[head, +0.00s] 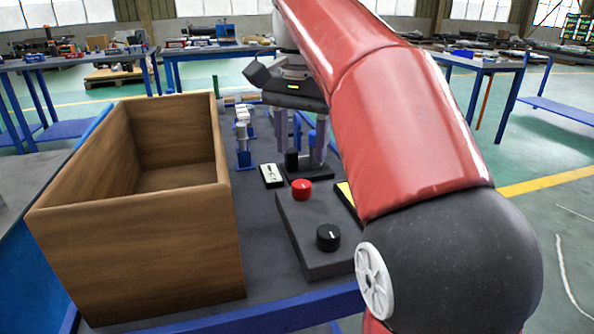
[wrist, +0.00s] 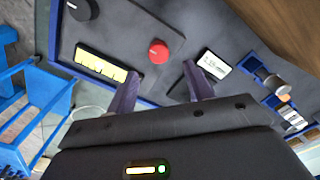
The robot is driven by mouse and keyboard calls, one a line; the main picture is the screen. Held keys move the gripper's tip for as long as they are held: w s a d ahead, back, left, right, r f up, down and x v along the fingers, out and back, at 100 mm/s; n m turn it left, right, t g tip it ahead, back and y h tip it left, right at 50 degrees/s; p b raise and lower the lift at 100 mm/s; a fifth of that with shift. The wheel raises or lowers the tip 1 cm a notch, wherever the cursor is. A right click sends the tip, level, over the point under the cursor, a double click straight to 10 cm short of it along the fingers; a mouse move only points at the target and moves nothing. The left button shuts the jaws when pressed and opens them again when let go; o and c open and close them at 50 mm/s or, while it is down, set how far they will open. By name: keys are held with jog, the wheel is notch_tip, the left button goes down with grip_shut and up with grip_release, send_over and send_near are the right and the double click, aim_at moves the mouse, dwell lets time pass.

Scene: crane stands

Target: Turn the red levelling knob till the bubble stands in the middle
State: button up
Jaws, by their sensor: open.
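The red knob (head: 301,189) with a pale pointer line sits at the far end of a dark grey panel (head: 308,257). It also shows in the wrist view (wrist: 159,51). A yellow strip with dark cross marks (wrist: 101,65) lies beside the knobs; my arm partly covers it in the head view (head: 346,192). It may be the level, but I cannot make out a bubble's position. My gripper (head: 304,158) points down beyond the red knob. In the wrist view its open, empty fingers (wrist: 160,72) stand apart, with the red knob ahead of the gap, not touched.
A black knob (head: 328,237) is on the panel's near end. A small white marked plate (head: 271,175) lies by the far end. A large open wooden box (head: 144,252) stands close on the left. Small blue-based fittings (head: 243,140) stand behind.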

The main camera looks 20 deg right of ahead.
aim_at(301, 183)
notch_tip(301, 183, down, 7)
jog(key=shift+s+r+b, duration=0.1)
jog(key=shift+r+b, duration=0.05)
jog(key=shift+b, duration=0.85)
jog(key=c, duration=1)
